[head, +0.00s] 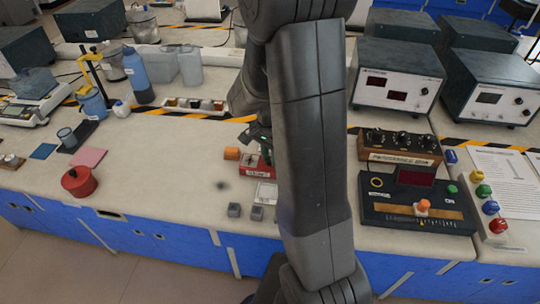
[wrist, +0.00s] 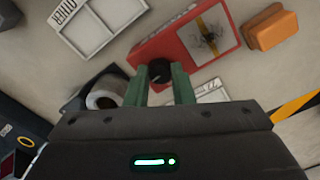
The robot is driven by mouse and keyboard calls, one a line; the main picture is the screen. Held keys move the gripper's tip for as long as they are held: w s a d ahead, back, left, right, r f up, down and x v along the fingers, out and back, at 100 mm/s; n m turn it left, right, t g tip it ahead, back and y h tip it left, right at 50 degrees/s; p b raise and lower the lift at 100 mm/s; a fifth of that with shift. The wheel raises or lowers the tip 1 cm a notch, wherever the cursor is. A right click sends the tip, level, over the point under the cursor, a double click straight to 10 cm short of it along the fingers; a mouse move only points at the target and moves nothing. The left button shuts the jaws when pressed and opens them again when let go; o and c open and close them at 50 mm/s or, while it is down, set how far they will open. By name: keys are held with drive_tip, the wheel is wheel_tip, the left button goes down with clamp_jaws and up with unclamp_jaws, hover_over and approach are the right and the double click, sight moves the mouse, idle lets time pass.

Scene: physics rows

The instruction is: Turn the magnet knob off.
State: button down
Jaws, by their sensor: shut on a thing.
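In the head view the red box (head: 250,160) stands on the bench, partly hidden by my arm. The green fingers of my gripper (wrist: 162,88) are shut on the black knob, one on each side. A pale mark shows on the knob's face, but its exact setting is too small to read. In the head view my gripper (head: 259,140) is small and partly covered at the red box.
An orange block (head: 231,153) lies beside the red box. A white tray marked OTHER (wrist: 65,32) and small grey blocks (head: 234,210) are close by. A black console (head: 380,212) and a wooden dial box (head: 400,155) stand at right.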

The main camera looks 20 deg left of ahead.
drive_tip(key=n, duration=0.4)
drive_tip(key=shift+n, duration=0.4)
drive_tip(key=n, duration=0.4)
drive_tip(key=shift+b, duration=0.4)
drive_tip(key=n, duration=0.4)
drive_tip(key=shift+n, duration=2.2)
drive_tip(key=c, duration=1.3)
unclamp_jaws()
drive_tip(key=shift+o, duration=0.2)
drive_tip(key=shift+r, duration=0.15)
wheel_tip(320, 180, up, 14)
drive_tip(key=shift+f, duration=0.2)
